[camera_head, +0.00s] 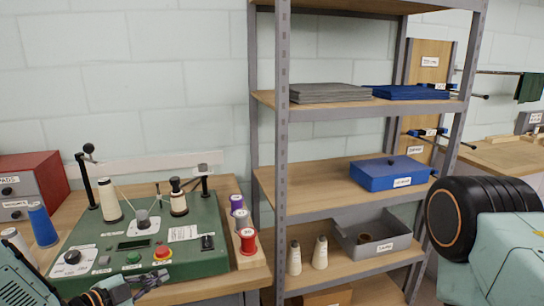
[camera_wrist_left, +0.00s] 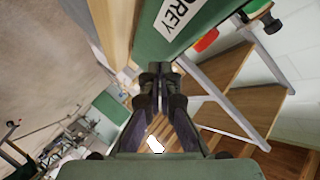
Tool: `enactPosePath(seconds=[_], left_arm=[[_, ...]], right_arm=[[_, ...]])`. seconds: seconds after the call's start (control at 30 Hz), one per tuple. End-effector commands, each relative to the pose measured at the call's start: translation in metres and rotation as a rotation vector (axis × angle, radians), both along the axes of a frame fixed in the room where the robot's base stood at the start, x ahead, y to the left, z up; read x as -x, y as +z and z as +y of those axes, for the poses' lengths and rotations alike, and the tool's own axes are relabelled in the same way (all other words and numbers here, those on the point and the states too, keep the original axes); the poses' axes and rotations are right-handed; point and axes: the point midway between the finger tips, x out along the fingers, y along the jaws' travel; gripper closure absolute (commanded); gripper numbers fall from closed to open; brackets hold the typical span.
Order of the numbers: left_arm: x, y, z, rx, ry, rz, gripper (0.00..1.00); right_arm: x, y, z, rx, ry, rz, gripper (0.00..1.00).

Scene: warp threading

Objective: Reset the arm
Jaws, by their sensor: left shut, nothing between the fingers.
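My left gripper (camera_head: 148,282) is at the bottom left of the head view, in front of the green winding machine (camera_head: 185,255). In the left wrist view, its fingers (camera_wrist_left: 158,78) come together at the tips with nothing between them. The machine's green side with a white label (camera_wrist_left: 180,14) is just beyond the fingertips. Whether the fingers touch the machine cannot be told. My right arm shows at the right edge of the head view, but its gripper is out of the picture.
The machine stands on a wooden bench (camera_head: 228,286) with thread cones and spools, including a red spool (camera_head: 247,241). A red cabinet (camera_head: 40,182) is at left. A metal shelf rack (camera_head: 281,150) holds a blue box (camera_head: 385,172) and a grey bin (camera_head: 350,240).

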Motion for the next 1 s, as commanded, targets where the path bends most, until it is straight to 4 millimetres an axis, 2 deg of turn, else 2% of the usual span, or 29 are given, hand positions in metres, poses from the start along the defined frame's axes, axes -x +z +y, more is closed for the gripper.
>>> enactPosePath(seconds=[0.03, 0.1, 0.17, 0.2, 0.27, 0.4, 0.5, 0.6, 0.8, 0.87, 1.0], left_arm=[[0.016, -0.021, -0.015, 0.051, 0.035, 0.112, 1.0], [0.045, -0.053, -0.031, 0.127, 0.12, 0.291, 1.0], [0.073, -0.078, -0.043, 0.183, 0.202, 0.443, 1.0], [0.094, -0.094, -0.049, 0.211, 0.259, 0.539, 1.0], [0.126, -0.115, -0.056, 0.248, 0.353, 0.678, 1.0], [0.21, -0.15, -0.063, 0.291, 0.589, 0.962, 1.0], [0.268, -0.163, -0.062, 0.292, 0.759, 1.117, 1.0], [0.318, -0.168, -0.057, 0.276, 0.92, 1.233, 1.0], [0.408, -0.16, -0.041, 0.21, 1.227, 1.38, 1.0], [0.399, -0.177, -0.042, 0.226, 1.214, 1.368, 1.0], [0.398, -0.201, -0.042, 0.227, 1.209, 1.367, 1.0]], right_arm=[[0.0, 0.0, 0.0, 0.0, 0.0, 0.0, 0.6], [0.0, 0.0, 0.0, 0.0, 0.0, 0.0, 0.6], [0.0, 0.0, 0.0, 0.0, 0.0, 0.001, 0.6], [0.0, 0.0, 0.0, 0.0, 0.0, 0.001, 0.6], [0.001, 0.0, 0.0, 0.0, 0.0, 0.001, 0.6], [0.001, 0.0, 0.0, 0.0, 0.0, 0.001, 0.6], [0.0, 0.0, 0.0, 0.0, 0.0, 0.001, 0.6], [0.0, 0.0, 0.0, 0.0, 0.0, 0.001, 0.6], [0.0, 0.0, 0.0, 0.0, 0.0, 0.001, 0.6], [0.0, -0.015, 0.0, 0.0, 0.0, 0.0, 0.6], [0.001, -0.039, 0.0, 0.0, 0.0, 0.002, 0.6]])
